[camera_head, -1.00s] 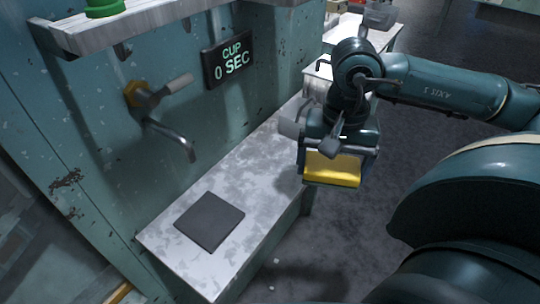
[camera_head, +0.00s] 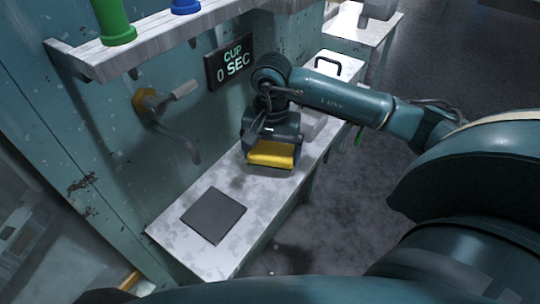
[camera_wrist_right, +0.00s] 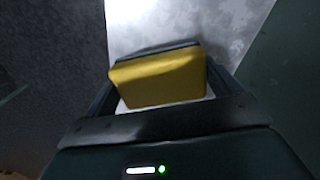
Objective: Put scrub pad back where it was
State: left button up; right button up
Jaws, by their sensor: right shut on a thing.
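The yellow scrub pad (camera_head: 271,154) is held in my right gripper (camera_head: 272,146), over the far half of the narrow white counter (camera_head: 190,249). In the right wrist view the pad (camera_wrist_right: 157,79) sits between the two fingers (camera_wrist_right: 160,88), slightly tilted, with a dark layer along its far edge. Whether the pad touches the counter I cannot tell. A flat dark square mat (camera_head: 213,215) lies on the near part of the counter, apart from the gripper. My left gripper is not in view.
A metal spout (camera_head: 181,141) with a lever handle sticks out from the wall, left of my arm. A shelf (camera_head: 150,48) above holds a green (camera_head: 113,22) and a blue object (camera_head: 186,5). A display (camera_head: 231,62) reads "CUP 0 SEC". A box with a black handle (camera_head: 328,65) stands beyond my wrist.

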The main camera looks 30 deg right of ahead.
aim_at(270, 150)
jog(key=shift+f, duration=0.8)
jog(key=shift+a+f+p, duration=0.1)
jog(key=shift+f+p, duration=0.15)
jog(key=shift+p, duration=0.15)
jog(key=shift+w+f, duration=0.15)
jog(key=shift+f, duration=0.1)
jog(key=shift+f+b, duration=0.3)
jog(key=shift+b, duration=0.05)
jog(key=o, duration=0.6)
jog(key=shift+r, duration=0.15)
jog(key=shift+o, duration=0.4)
jog(key=shift+r+p, duration=0.25)
jog(key=shift+p, duration=0.15)
jog(key=shift+w+r, duration=0.1)
jog(key=shift+r, duration=0.25)
notch_tip(270, 150, up, 5)
jog(key=shift+r+b, duration=0.2)
jog(key=shift+b, duration=0.35)
jog(key=shift+r, duration=0.6)
